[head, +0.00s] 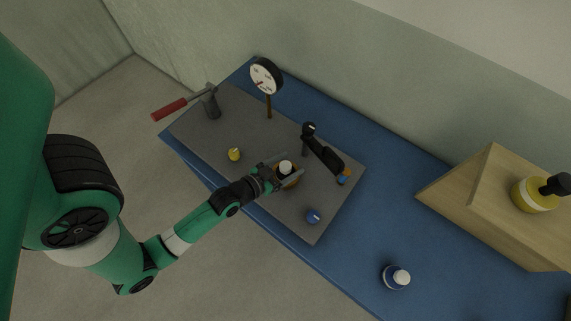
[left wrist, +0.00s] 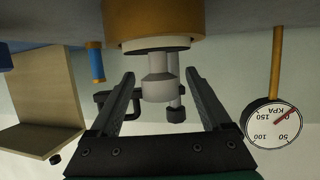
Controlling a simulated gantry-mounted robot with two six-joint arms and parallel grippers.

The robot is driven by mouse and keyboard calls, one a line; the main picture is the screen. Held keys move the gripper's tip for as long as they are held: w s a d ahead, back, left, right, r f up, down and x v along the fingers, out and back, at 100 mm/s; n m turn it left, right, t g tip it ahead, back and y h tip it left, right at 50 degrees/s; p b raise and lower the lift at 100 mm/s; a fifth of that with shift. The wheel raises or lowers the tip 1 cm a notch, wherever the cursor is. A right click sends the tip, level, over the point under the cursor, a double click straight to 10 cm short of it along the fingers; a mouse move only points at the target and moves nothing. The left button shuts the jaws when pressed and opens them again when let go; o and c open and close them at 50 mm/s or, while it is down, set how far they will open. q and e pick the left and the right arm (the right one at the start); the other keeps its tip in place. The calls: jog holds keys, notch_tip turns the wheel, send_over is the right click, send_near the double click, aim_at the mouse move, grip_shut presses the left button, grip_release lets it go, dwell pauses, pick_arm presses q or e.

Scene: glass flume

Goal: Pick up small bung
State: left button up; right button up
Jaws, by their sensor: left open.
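A pale grey-white stepped plug (head: 286,167), which looks like the small bung, sits upright in an orange-brown round fitting (head: 292,181) on the grey plate. The plug also shows in the left wrist view (left wrist: 158,82), below the orange-brown fitting (left wrist: 152,22) in that picture. My left gripper (head: 292,164) is open, with one finger on each side of the plug. In the left wrist view the gripper (left wrist: 159,78) shows gaps between both fingers and the plug. My right gripper is not in view.
On the grey plate (head: 215,140) stand a dial gauge (head: 266,78), a red-handled lever (head: 170,109), a black-handled fitting (head: 322,152), a yellow knob (head: 234,154) and a blue knob (head: 313,216). A white-capped bottle (head: 396,277) and a wooden stand (head: 480,195) are to the right.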

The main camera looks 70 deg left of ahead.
pick_arm(q)
jog(key=shift+x, duration=1.05)
grip_shut()
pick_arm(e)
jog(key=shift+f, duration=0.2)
pick_arm(q)
jog(key=shift+r, duration=0.1)
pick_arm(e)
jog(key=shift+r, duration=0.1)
